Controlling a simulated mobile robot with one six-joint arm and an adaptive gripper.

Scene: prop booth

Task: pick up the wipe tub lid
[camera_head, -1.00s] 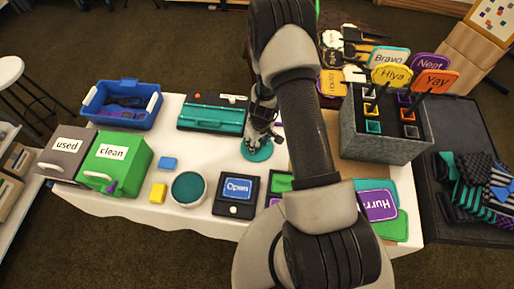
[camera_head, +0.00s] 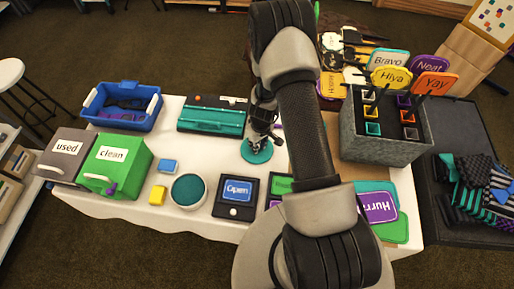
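The wipe tub lid (camera_head: 256,153) is a teal disc on the white table, behind the open wipe tub and in front of the teal-and-black case. The wipe tub (camera_head: 188,191) is a round white tub with teal inside. My gripper (camera_head: 262,140) points down at the lid from above, its fingers at or just over the lid's back part.
A teal-and-black case (camera_head: 212,117) lies behind the lid. A grey sign holder (camera_head: 388,142) is on the right. Bare table surrounds the lid's left side.

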